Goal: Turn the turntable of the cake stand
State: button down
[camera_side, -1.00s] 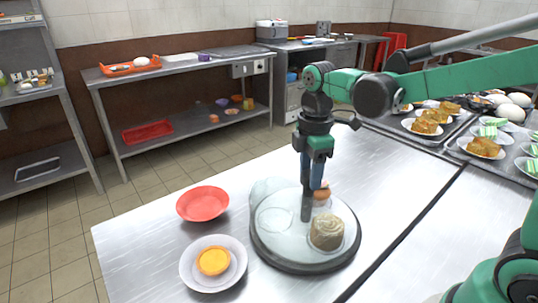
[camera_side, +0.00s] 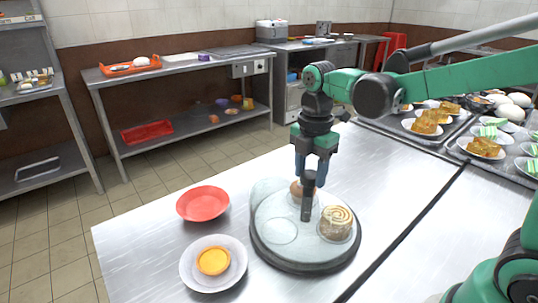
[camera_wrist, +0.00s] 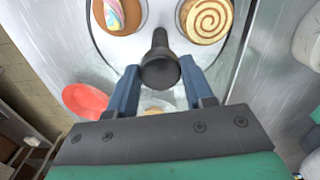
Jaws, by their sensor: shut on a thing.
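The cake stand's turntable (camera_side: 270,252) is a round, pale glassy disc with a dark rim on the steel table. A black upright post (camera_side: 307,205) stands at its middle; its rounded top (camera_wrist: 159,66) shows in the wrist view. My gripper (camera_side: 310,180), with blue fingers, points down and is shut on the top of this post. A swirl roll (camera_side: 336,222) sits on the disc at the right. A brown cupcake (camera_side: 298,187) is at the back, partly hidden by my fingers; its colourful top (camera_wrist: 113,14) shows in the wrist view.
A red dish (camera_side: 203,204) and a pale plate (camera_side: 200,282) with an orange item (camera_side: 213,261) stand just left of the turntable. Trays with plated cakes (camera_side: 432,120) are at the back right. The steel table is bare right of the disc.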

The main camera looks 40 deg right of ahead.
jog(key=shift+n, duration=3.9)
jog(key=shift+c, duration=1.7)
grip_release()
jog(key=shift+r, duration=0.1)
jog(key=shift+r, duration=2.75)
